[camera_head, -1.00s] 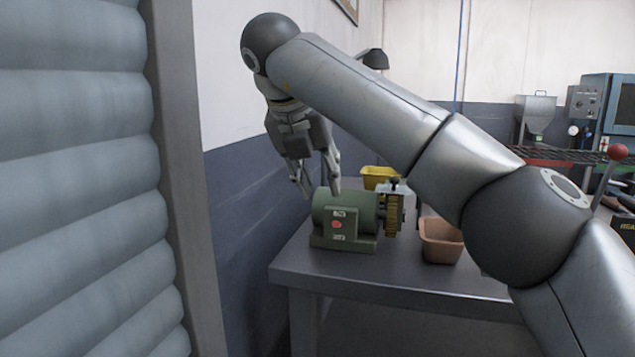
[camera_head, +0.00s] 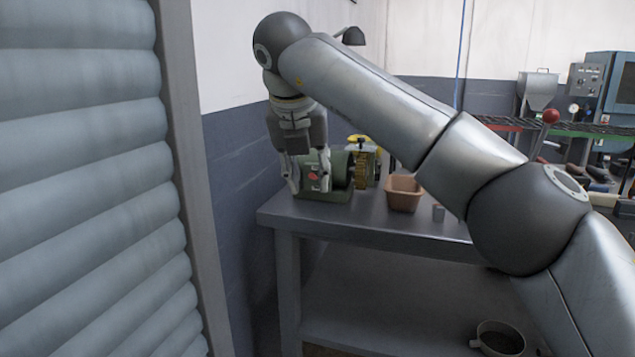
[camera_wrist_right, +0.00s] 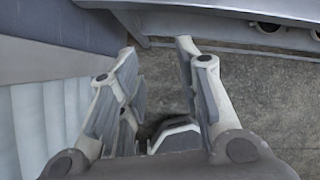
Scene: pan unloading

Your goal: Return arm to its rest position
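My right arm (camera_head: 385,98) reaches across the head view from the lower right, bent at the elbow. Its gripper (camera_head: 308,189) points down near the table's left end, in front of the green machine in the picture. In the right wrist view the gripper (camera_wrist_right: 157,48) has its fingers apart, with nothing between them. Floor shows beyond the fingers, and a table edge runs along the top. My left gripper is not in view.
A ribbed grey shutter (camera_head: 85,200) stands close on the left. A round pot (camera_head: 500,338) sits low at the bottom right.

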